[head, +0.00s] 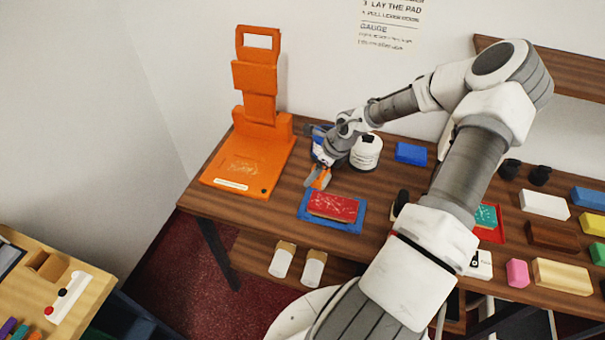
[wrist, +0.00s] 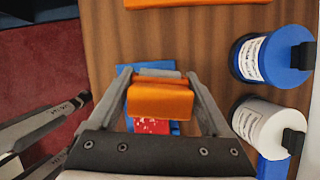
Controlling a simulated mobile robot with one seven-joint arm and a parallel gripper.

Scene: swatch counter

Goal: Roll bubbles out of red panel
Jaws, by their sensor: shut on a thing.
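The red panel (head: 333,206) lies flat on a blue tray (head: 311,214) near the front edge of the counter. My gripper (head: 319,178) is just behind the panel, towards its left end, and appears above it. It is shut on an orange block-like handle (wrist: 160,100), which sits between both fingers in the wrist view. A grey piece (wrist: 158,73) and some blue show beyond the handle; I cannot tell whether the tool touches the panel. In the wrist view, part of the red panel (wrist: 150,127) shows below the handle, and the gripper hides the rest.
An orange press-like stand (head: 255,150) is at the left end. A blue block (head: 411,153) lies behind. Several coloured blocks fill the right side.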

